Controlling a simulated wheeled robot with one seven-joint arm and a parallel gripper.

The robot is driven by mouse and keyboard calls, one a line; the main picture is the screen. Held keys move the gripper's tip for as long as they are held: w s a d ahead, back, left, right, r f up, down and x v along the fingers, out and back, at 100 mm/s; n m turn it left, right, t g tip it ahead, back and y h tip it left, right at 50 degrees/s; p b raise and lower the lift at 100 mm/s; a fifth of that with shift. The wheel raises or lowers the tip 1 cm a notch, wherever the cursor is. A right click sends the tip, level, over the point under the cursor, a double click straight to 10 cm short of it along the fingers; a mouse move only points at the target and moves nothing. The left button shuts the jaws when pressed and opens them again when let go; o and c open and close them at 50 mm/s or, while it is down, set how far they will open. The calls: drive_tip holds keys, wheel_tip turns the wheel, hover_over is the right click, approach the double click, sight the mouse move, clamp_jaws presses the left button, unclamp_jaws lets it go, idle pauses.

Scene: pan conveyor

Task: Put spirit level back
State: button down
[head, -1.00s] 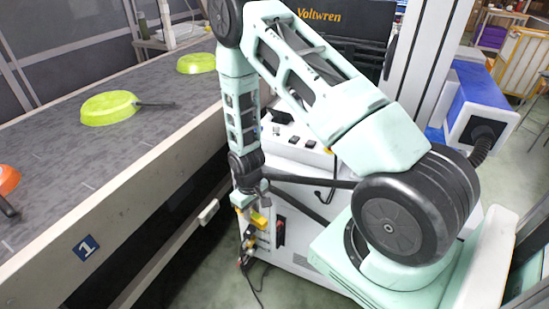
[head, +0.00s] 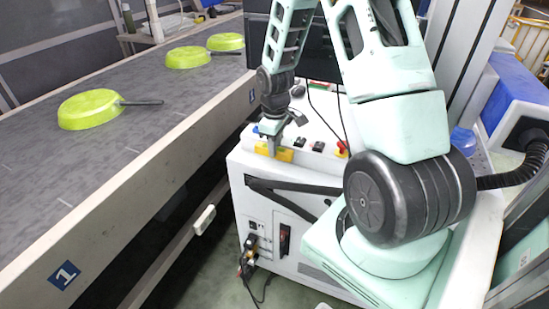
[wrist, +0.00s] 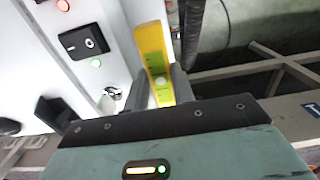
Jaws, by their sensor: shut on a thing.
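The yellow spirit level (head: 274,152) with green vials is between the fingers of my gripper (head: 275,140), at the left front edge of the white cabinet's top. In the wrist view the level (wrist: 151,45) sticks out ahead of my gripper (wrist: 160,88), which is shut on it with one finger on each side. I cannot tell whether the level touches the cabinet top or hangs just above it.
The white cabinet (head: 325,225) has switches and a red knob (head: 342,148) on its top. A conveyor (head: 160,150) with several green pans (head: 90,110) runs along the left. A dark monitor (head: 325,50) stands behind the cabinet. Cables hang near my arm.

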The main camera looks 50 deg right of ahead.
drive_tip(key=shift+f, duration=2.3)
drive_tip(key=shift+f, duration=0.15)
drive_tip(key=c, duration=1.5)
unclamp_jaws()
drive_tip(key=shift+o, duration=0.2)
